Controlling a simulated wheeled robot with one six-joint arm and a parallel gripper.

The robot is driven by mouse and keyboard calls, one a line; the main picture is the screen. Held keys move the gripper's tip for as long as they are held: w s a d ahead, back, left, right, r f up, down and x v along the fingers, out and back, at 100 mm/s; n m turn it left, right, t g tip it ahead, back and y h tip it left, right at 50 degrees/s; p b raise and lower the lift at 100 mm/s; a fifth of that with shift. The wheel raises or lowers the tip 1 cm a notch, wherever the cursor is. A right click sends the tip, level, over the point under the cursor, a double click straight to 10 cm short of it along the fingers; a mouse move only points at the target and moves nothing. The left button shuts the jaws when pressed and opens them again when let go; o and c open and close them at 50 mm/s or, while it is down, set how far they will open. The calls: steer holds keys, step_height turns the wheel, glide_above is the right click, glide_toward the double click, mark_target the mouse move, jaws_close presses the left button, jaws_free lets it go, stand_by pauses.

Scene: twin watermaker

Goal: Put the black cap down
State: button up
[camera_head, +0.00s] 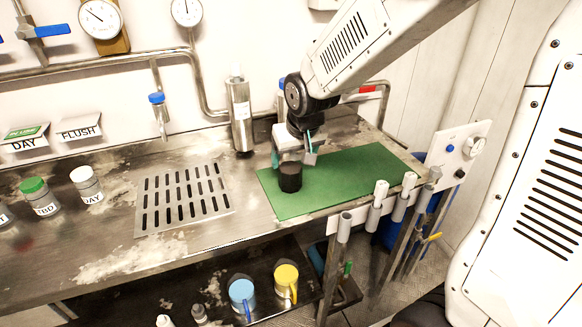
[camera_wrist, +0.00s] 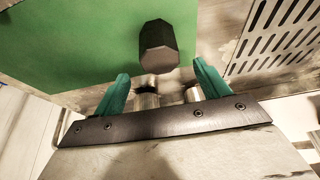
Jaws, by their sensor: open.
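The black cap (camera_head: 290,177) stands on the green mat (camera_head: 345,170), near the mat's left end. My gripper (camera_head: 296,150) is just above and behind the cap in the head view. In the wrist view the black cap (camera_wrist: 158,47) sits on the green mat (camera_wrist: 70,45), beyond the fingertips. My gripper (camera_wrist: 162,82) is open there, with its two teal fingers apart and nothing between them at the tips. The cap appears apart from both fingers.
A slotted drain plate (camera_head: 184,198) lies left of the mat. A steel cylinder (camera_head: 240,115) stands behind. Tube holders (camera_head: 376,205) line the front edge. The mat's right part is clear. Mugs (camera_head: 286,283) stand on the lower shelf.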

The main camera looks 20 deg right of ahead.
steer(key=s+d+r+g, duration=0.1)
steer(key=s+r, duration=0.2)
steer(key=s, duration=0.6)
steer(key=s+d+r+g, duration=0.1)
steer(key=s+r, duration=0.2)
steer(key=s, duration=0.6)
steer(key=s+d+r+g, duration=0.1)
steer(key=s+r, duration=0.2)
steer(key=s, duration=0.6)
steer(key=shift+s+r, duration=0.3)
steer(key=shift+r, duration=0.05)
